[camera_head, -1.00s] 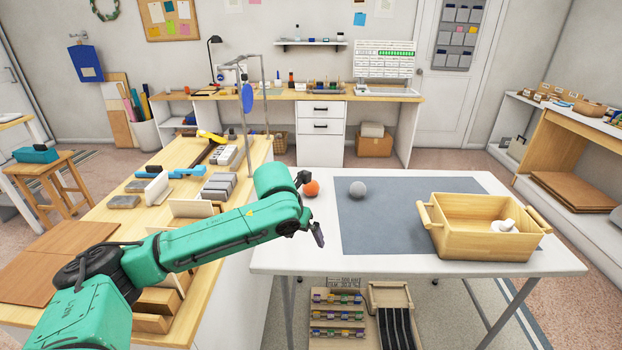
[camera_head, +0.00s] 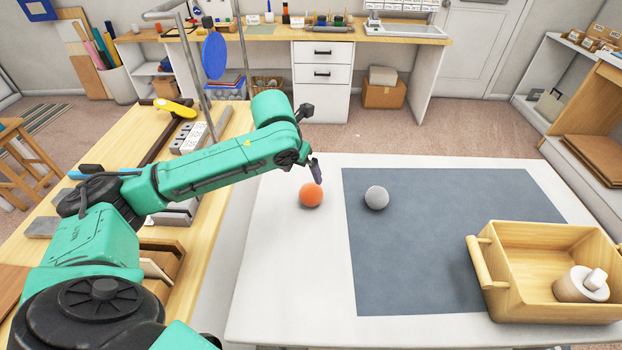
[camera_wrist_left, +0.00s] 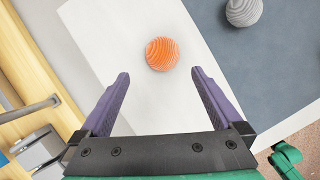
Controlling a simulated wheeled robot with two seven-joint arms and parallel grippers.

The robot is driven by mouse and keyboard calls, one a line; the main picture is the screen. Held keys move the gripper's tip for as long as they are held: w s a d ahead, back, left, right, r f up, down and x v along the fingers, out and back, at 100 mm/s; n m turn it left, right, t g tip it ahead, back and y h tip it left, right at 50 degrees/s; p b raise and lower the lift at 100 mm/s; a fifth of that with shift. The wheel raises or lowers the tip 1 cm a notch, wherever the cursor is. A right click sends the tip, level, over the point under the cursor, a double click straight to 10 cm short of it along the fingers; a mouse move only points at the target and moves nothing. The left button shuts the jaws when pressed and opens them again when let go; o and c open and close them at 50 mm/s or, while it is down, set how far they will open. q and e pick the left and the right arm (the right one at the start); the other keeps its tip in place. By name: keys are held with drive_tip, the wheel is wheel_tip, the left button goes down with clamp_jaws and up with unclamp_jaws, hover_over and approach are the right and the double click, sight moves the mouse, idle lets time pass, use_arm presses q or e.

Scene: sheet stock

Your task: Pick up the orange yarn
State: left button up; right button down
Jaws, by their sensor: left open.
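The orange yarn (camera_head: 311,195) is a round ball on the white table, just left of the grey mat. In the left wrist view the orange yarn (camera_wrist_left: 162,54) lies ahead of the fingertips, roughly midway between them. My left gripper (camera_head: 316,170) is above and behind the ball in the head view, and its fingers are partly hidden there. In the left wrist view my left gripper (camera_wrist_left: 158,75) is open with two purple fingers apart and nothing between them.
A grey yarn ball (camera_head: 376,197) sits on the grey mat (camera_head: 440,250), right of the orange one. A wooden crate (camera_head: 490,285) with a white object inside stands at the right of the white table (camera_head: 285,290). A wooden bench with stock lies left.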

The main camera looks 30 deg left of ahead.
sight(309, 189)
use_arm(q)
drive_tip(key=f, duration=0.3)
drive_tip(key=d+f, duration=0.1)
drive_tip(key=shift+w+f, duration=0.3)
drive_tip(key=shift+f, duration=0.1)
drive_tip(key=x, duration=0.2)
drive_tip(key=p+x, duration=0.1)
drive_tip(key=x, duration=0.4)
drive_tip(key=shift+w+a, duration=0.15)
drive_tip(key=shift+w, duration=0.25)
drive_tip(key=shift+w+f, duration=0.2)
drive_tip(key=shift+f, duration=0.25)
use_arm(e)
drive_tip(key=shift+s+d+r, duration=0.25)
drive_tip(key=shift+s+r, duration=0.4)
drive_tip(key=shift+s, duration=0.2)
use_arm(q)
drive_tip(key=c, duration=1.2)
use_arm(e)
drive_tip(key=shift+s, duration=0.2)
use_arm(q)
drive_tip(key=shift+r, duration=0.1)
